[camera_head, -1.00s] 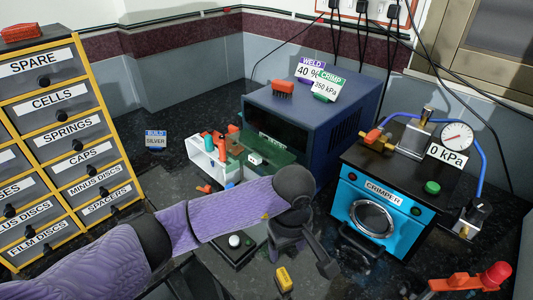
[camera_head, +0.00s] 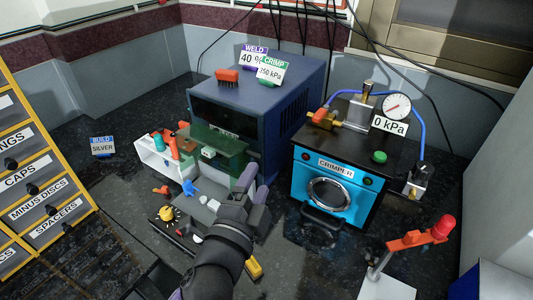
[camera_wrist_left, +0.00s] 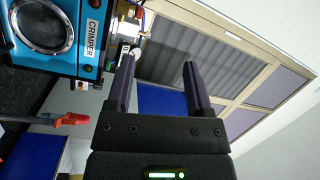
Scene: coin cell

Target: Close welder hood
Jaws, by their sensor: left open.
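The welder is a dark blue box (camera_head: 276,98) at the back with a dark front opening. Its green see-through hood (camera_head: 222,147) sticks out forward below that opening, over small parts. My left gripper (camera_head: 255,183) is just in front of the welder, near the hood's right end. I cannot tell whether it touches the hood. In the left wrist view its two fingers (camera_wrist_left: 158,85) are apart with nothing between them, and the hood is not in that view. My right gripper is not in view.
The blue crimper (camera_head: 335,180) stands right of the welder, with a gauge (camera_head: 397,107) and hoses on top. A white holder (camera_head: 155,158) with tools stands left of the hood. A red-tipped device (camera_head: 425,237) is at front right. Yellow drawers (camera_head: 45,190) stand left.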

